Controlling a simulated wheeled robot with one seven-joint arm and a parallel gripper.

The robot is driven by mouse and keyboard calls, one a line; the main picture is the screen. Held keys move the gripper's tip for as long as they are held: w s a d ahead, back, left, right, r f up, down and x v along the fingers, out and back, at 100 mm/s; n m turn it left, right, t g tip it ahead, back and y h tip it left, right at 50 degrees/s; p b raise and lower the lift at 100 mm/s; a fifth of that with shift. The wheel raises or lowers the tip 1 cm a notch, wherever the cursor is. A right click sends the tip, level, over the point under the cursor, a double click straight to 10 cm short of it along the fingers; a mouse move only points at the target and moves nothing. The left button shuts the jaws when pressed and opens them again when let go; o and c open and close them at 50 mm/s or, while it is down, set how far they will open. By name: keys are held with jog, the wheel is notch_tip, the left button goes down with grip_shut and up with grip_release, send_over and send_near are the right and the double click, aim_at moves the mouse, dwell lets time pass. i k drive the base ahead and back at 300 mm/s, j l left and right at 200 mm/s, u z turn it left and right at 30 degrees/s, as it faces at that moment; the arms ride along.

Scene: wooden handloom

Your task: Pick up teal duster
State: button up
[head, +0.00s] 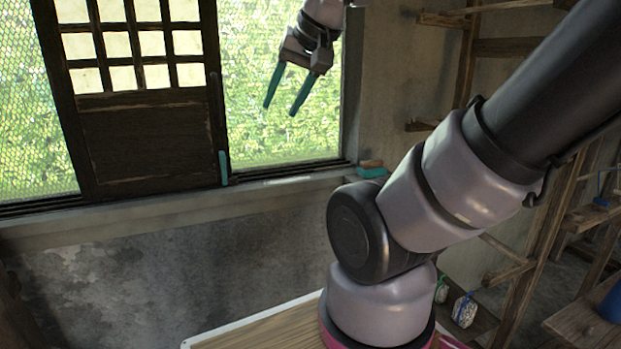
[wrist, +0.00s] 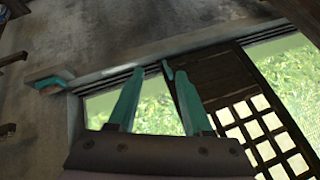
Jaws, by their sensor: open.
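The teal duster (head: 371,171) has a teal body with a brown block on top. It rests on the right end of the window sill, beside the wall corner. In the wrist view the duster (wrist: 52,80) shows at the left, on the end of the ledge, and the picture is turned over. My gripper (head: 280,108) is open and empty, with two teal fingers pointing down in front of the window. It is above and to the left of the duster, well apart from it. In the wrist view the gripper (wrist: 157,90) has nothing between its fingers.
A dark wooden shutter (head: 145,145) with a teal handle (head: 223,168) stands at the window. The sill (head: 150,213) is mostly bare. A wooden ladder-like frame (head: 520,290) stands at the right, with small bags (head: 464,310) low beside it. My arm covers much of the right.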

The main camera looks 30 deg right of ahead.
aim_at(375, 168)
jog(key=i+z, duration=0.65)
jog(key=z, duration=0.2)
